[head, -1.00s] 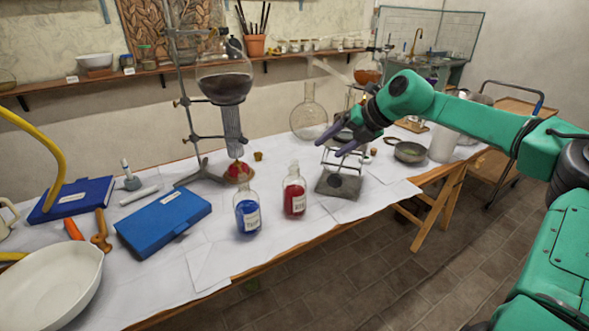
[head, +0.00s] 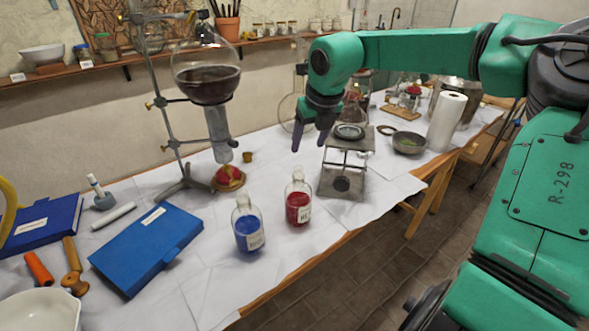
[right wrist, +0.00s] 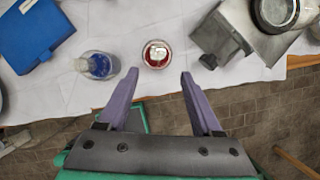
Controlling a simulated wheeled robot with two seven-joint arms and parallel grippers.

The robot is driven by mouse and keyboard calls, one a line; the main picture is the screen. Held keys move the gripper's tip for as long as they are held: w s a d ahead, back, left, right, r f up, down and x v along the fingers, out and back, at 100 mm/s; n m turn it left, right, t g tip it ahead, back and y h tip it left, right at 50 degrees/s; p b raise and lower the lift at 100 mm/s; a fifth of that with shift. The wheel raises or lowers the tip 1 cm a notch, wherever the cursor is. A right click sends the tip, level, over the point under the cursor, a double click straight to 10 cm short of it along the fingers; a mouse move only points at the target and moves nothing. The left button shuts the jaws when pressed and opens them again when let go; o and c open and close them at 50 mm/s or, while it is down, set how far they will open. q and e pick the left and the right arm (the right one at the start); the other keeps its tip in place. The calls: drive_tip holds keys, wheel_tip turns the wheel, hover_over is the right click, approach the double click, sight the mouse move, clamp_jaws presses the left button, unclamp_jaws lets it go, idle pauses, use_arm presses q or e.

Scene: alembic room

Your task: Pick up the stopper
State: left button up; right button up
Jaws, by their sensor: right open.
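A small yellow-brown piece (head: 247,157), which looks like a stopper, stands on the white-covered table between the flask stand and the bottles; I cannot be sure it is the stopper. My right gripper (head: 310,140) is open and empty, pointing down above the table, to the right of this piece. In the right wrist view, my open fingers (right wrist: 160,75) point toward the red bottle (right wrist: 157,54), seen from above and apart from them. I cannot make out the small piece there. My left gripper is not in view.
The red bottle (head: 298,204) and blue bottle (head: 247,229) stand near the table's front edge. A metal lab jack (head: 343,185) stands right of them. A stand holds a large dark-filled flask (head: 206,85). Cloth (head: 205,285) is bare at front.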

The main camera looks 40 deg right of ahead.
sight(299, 167)
drive_tip(key=p+x, duration=0.2)
drive_tip(key=x, duration=0.8)
drive_tip(key=shift+w+a+p, duration=0.15)
drive_tip(key=shift+w+p, duration=0.05)
drive_tip(key=shift+p, duration=0.2)
drive_tip(key=shift+w+f, duration=0.1)
drive_tip(key=shift+f, duration=0.05)
drive_tip(key=shift+c, duration=0.7)
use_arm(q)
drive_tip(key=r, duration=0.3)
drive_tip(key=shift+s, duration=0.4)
use_arm(e)
clamp_jaws()
